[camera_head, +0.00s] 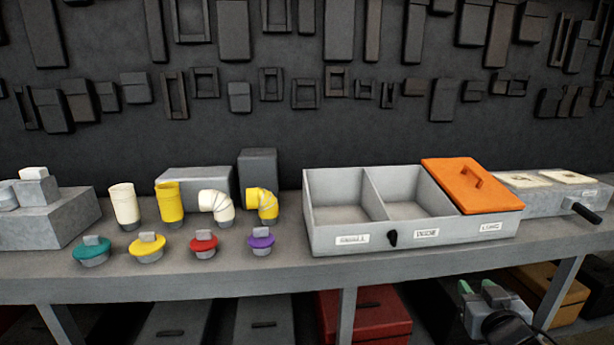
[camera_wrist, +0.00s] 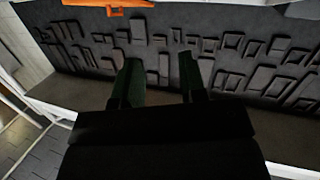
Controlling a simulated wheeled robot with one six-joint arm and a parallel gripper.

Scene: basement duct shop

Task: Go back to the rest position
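My gripper (camera_head: 477,287) is low at the right of the head view, in front of the bench and below its top. It is apart from everything on the bench. In the wrist view my gripper (camera_wrist: 160,62) shows two dark green fingers with a clear gap between them and nothing held. The wrist view looks toward the dark wall with its hung shapes, and an orange piece (camera_wrist: 108,4) shows at its top edge.
The grey bench (camera_head: 250,280) holds a divided tray (camera_head: 470,232) with an orange lid (camera_head: 472,186) over its right compartment. Pipe pieces and coloured caps stand to the left. A panel with a black handle (camera_head: 586,213) is at right. A red box (camera_head: 370,318) sits underneath.

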